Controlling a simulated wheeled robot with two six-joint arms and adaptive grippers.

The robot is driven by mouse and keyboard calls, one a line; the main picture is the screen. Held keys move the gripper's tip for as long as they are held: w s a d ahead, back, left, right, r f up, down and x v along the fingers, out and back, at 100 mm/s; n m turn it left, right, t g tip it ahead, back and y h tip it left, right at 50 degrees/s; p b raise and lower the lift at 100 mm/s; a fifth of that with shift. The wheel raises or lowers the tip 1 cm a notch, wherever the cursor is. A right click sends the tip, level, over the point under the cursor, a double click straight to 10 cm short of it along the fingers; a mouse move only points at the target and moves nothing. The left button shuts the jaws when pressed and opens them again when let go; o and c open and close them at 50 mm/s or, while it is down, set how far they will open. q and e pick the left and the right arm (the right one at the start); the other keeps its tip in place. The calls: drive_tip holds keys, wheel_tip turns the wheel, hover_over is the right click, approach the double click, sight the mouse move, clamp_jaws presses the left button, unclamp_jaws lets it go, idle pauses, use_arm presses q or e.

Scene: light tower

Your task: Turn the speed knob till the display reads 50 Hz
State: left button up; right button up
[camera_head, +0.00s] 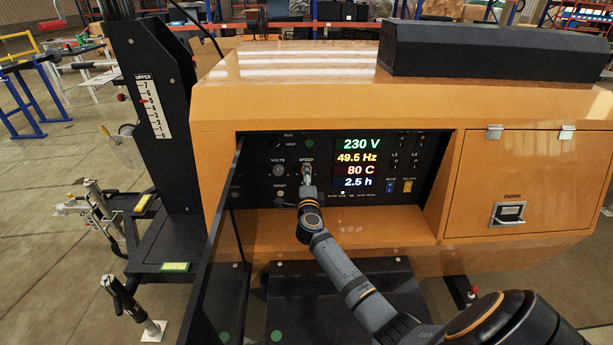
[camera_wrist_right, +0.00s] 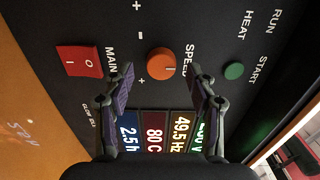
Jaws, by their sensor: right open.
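The orange speed knob (camera_wrist_right: 161,62), with a pale pointer line, sits under the SPEED label on the black panel. My right gripper (camera_wrist_right: 160,74) is open, with one fingertip on each side of the knob and a gap showing to both; I cannot tell how far the tips are from the panel. In the head view my right gripper (camera_head: 306,174) covers most of the knob. The display (camera_head: 358,163) reads 230 V, 49.5 Hz, 80 C and 2.5 h; it also shows sideways in the wrist view (camera_wrist_right: 156,135). My left gripper is not in view.
The panel lies recessed in the orange housing (camera_head: 330,110), with an open dark door (camera_head: 215,265) at its left. A green start button (camera_wrist_right: 234,71) and a red main switch (camera_wrist_right: 78,61) flank the knob.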

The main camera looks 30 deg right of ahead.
drive_tip(key=shift+x, duration=0.8)
drive_tip(key=shift+c, duration=1)
drive_tip(key=c, duration=0.9)
drive_tip(key=shift+r+m+p, duration=0.15)
drive_tip(key=shift+m+p, duration=0.15)
drive_tip(key=shift+m, duration=0.6)
drive_tip(key=shift+c, duration=0.3)
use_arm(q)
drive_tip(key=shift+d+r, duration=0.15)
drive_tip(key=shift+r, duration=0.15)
use_arm(e)
drive_tip(key=shift+m, duration=1.2)
drive_tip(key=o, duration=1.2)
drive_tip(key=shift+c, duration=0.2)
